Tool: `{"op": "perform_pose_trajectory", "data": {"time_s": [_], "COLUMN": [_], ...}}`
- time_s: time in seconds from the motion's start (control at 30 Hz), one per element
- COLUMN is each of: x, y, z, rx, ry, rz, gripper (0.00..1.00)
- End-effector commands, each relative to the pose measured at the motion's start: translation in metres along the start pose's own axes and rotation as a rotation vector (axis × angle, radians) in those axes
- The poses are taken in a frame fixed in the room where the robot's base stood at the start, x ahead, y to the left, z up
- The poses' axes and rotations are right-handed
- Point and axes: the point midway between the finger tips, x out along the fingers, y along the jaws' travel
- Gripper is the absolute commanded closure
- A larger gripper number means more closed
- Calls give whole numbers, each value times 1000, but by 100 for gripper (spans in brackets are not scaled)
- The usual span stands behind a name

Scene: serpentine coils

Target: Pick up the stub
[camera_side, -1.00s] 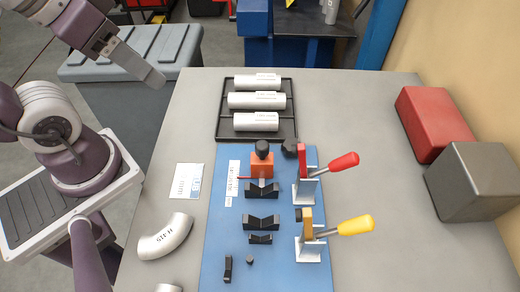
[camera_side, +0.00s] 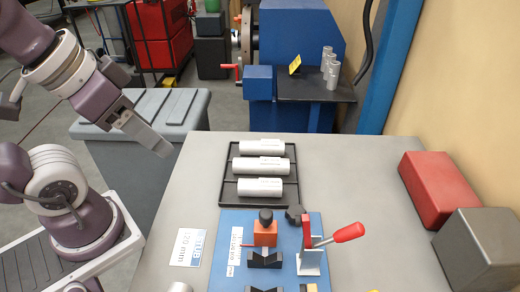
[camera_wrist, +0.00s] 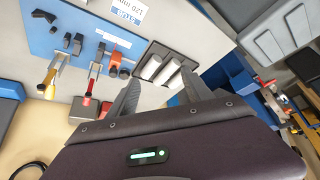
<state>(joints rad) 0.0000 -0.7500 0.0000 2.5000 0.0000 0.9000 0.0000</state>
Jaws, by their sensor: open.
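Three pale grey cylindrical stubs lie side by side in a black tray (camera_side: 224,198): a far one (camera_side: 262,147), a middle one (camera_side: 261,166) and a near one (camera_side: 260,187). My gripper (camera_side: 150,140) is left of the tray in the side view, raised and apart from the stubs. In the wrist view my gripper (camera_wrist: 162,90) has its two fingers spread, with nothing between them.
A blue fixture plate (camera_side: 230,265) holds an orange block (camera_side: 265,234) and a red-handled clamp (camera_side: 347,233). A red box (camera_side: 438,190) and a grey box (camera_side: 485,250) stand at right. Several cylinders (camera_side: 331,70) stand on a machine behind. The table between tray and boxes is clear.

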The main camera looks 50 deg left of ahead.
Motion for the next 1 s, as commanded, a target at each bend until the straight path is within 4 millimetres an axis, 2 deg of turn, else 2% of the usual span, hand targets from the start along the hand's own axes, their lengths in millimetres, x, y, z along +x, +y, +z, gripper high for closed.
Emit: {"op": "perform_pose_trajectory", "data": {"time_s": [0.3,0.37,0.47,0.5,0.57,0.6,0.67,0.7,0.8,0.9,1.0], "x": [0,2,15,26,51,71,107,132,192,237,259], "y": [0,0,-2,-5,-10,-14,-22,-26,-38,-46,-50], "z": [-3,-16,-61,-84,-116,-135,-159,-171,-188,-193,-193], "rx": [-25,-119,-468,-653,-936,-1122,-1394,-1563,-1918,-2152,-2270], "ry": [-6,-30,-115,-156,-213,-245,-281,-295,-296,-269,-246], "rz": [2,7,4,-13,-57,-98,-177,-236,-386,-502,-564], "gripper": [37,37,37,37,37,37,37,37,37,37,37]}}
